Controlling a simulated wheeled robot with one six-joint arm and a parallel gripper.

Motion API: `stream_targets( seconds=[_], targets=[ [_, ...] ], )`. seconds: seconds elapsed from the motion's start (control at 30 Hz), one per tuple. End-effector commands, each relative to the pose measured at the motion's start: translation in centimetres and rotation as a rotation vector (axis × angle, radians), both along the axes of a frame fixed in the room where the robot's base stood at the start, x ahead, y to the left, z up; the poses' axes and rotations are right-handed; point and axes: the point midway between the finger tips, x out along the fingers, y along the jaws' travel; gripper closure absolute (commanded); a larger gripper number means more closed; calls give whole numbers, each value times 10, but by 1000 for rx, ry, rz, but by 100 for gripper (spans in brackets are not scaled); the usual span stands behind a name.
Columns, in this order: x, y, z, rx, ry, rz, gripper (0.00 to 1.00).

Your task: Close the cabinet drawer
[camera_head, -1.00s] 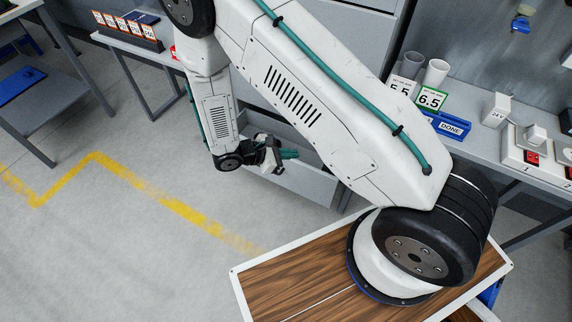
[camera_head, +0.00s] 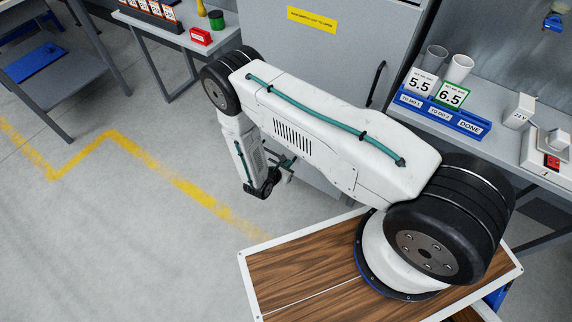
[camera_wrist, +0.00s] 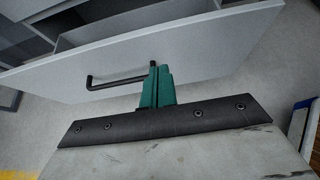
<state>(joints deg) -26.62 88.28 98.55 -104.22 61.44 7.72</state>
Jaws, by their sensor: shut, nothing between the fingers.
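The grey cabinet (camera_head: 335,75) stands behind my arm in the head view. Its drawer is open: in the wrist view the light grey drawer front (camera_wrist: 225,45) stands out from the body, with the hollow drawer showing behind its top edge. A black bar handle (camera_wrist: 120,80) is on that front. My gripper (camera_wrist: 154,70) has its green fingers together and empty, close in front of the drawer front and just right of the handle. I cannot tell whether they touch it. In the head view my arm hides most of the drawer.
A bench with blue label trays (camera_head: 440,115) and grey cups stands to the right. A side table (camera_head: 190,40) with a red box stands at the left. The floor (camera_head: 110,220) left of my arm is clear, marked with a yellow line.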

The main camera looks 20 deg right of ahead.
Motion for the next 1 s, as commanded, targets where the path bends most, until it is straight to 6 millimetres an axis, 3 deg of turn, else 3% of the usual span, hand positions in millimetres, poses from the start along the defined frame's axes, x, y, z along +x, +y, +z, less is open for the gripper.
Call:
stream_targets(
  seconds=[0.27,0.5,1.0],
  targets=[
    [30,-44,-31,0,1,-5,100],
    [50,-68,-29,0,0,-4,100],
    [55,-73,-29,-1,1,0,100]
  ],
)
